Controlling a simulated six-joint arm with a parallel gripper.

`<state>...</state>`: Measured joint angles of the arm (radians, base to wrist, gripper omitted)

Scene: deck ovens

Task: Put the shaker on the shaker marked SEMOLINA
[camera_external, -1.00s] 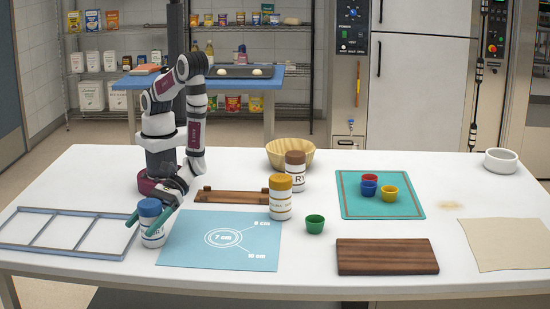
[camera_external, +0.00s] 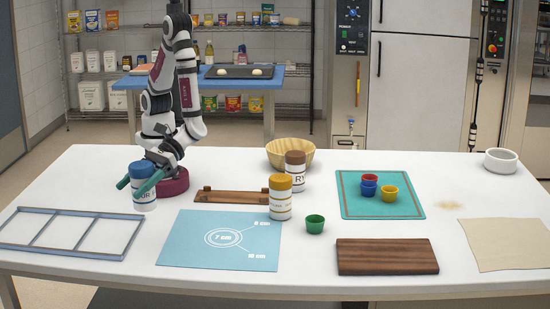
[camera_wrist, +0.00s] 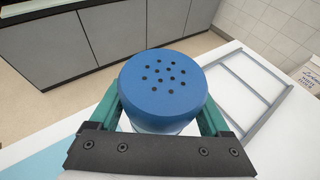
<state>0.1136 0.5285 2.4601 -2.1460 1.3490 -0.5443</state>
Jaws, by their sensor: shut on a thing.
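A white shaker with a blue lid (camera_external: 143,173) is between the green fingers of my gripper (camera_external: 131,188), at the left of the table. Its label is only partly visible. In the wrist view its blue perforated lid (camera_wrist: 163,82) faces the camera, with a finger on either side. The shaker looks upright and seems raised off the table. A white shaker with a mustard lid (camera_external: 280,197) stands upright right of centre; its label is too small to read. A white shaker with a brown lid (camera_external: 295,172) stands behind it, its label showing "RY".
A blue mat (camera_external: 190,245) and a grey divided frame (camera_external: 30,245) lie in front. A wooden stand (camera_external: 230,197), a wooden bowl (camera_external: 290,152) and a green cup (camera_external: 315,224) are near the two standing shakers. A dark board (camera_external: 387,256) lies front right.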

